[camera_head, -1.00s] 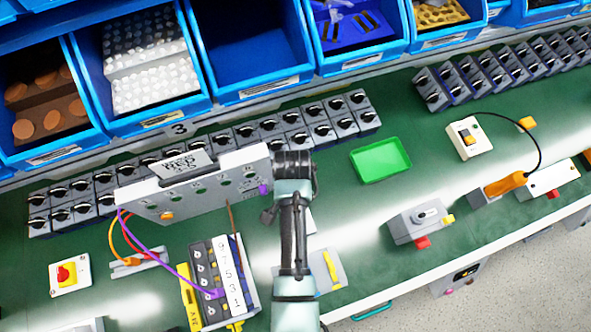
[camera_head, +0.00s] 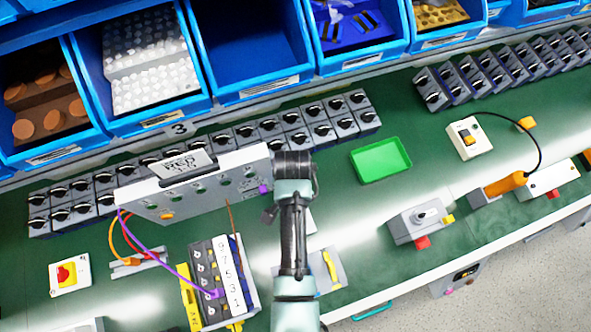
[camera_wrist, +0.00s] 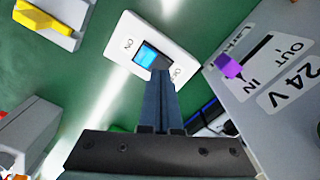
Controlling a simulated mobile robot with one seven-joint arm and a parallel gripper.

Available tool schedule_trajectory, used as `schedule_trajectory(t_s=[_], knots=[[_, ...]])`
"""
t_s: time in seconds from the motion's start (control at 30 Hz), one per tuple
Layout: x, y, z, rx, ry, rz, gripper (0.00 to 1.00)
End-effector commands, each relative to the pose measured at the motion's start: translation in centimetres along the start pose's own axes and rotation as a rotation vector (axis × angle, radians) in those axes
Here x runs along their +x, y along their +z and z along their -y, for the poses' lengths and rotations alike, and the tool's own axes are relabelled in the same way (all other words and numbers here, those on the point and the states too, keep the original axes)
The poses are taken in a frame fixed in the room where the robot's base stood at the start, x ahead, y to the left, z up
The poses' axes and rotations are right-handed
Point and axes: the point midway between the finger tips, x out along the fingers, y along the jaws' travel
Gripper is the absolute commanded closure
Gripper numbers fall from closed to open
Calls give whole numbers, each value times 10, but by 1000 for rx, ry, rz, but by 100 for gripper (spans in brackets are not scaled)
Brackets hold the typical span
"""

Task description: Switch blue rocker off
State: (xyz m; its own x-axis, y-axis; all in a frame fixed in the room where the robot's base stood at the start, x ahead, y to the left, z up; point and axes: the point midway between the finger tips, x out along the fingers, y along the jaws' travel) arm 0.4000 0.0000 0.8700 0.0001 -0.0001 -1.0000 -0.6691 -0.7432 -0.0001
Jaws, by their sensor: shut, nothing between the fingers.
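The blue rocker (camera_wrist: 149,56) sits in a white switch plate (camera_wrist: 135,31) on the green bench in the wrist view. The plate carries a small printed label at each end of the rocker. My gripper (camera_wrist: 160,72) is shut and empty, with its fingertips at the lower right end of the rocker, covering part of it. They look to be touching or just above it; I cannot tell which. In the head view my arm hides the rocker and the fingertips, and only a pale edge of the plate shows beside it.
A grey panel box (camera_head: 200,185) with plugged cables stands close beside the switch; its purple plug (camera_wrist: 229,66) is near my fingers. A grey block with a yellow lever (camera_wrist: 45,20) lies on the other side. A green tray (camera_head: 380,160) stands farther right.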

Motion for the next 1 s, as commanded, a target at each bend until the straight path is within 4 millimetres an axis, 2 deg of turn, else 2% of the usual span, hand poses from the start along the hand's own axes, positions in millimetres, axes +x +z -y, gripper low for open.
schedule_trajectory(t_s=[1.0], knots=[[15, 0, 0, 0, 0, 0, 100]])
